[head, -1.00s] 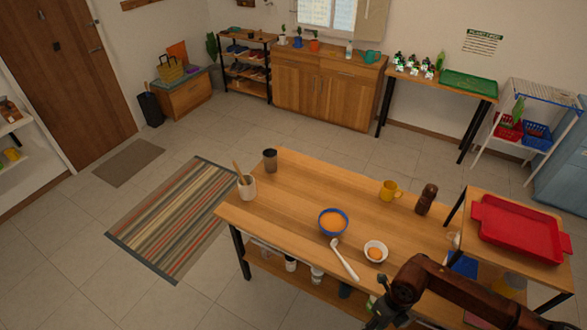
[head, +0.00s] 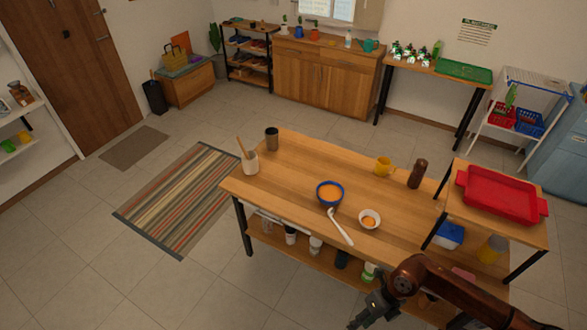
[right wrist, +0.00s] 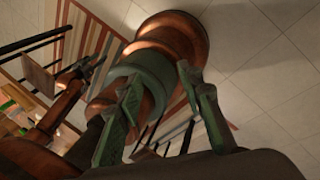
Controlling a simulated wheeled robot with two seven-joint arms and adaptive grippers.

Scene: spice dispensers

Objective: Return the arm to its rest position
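My right gripper (head: 370,314) is at the bottom of the head view, at the end of a copper-brown arm coming in from the lower right. It appears near the table's front edge and holds nothing I can see. In the right wrist view its two greenish fingers (right wrist: 162,100) are spread apart with no object gripped. A large copper body with a green ring, part of me, shows behind them. Another arm of mine ends in a small dark gripper (right wrist: 88,68) at the left of the right wrist view. Its fingers are too small to read. My left gripper is out of the head view.
A red tray (head: 503,195) stands on the raised shelf at right. Floor left of the table is open.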

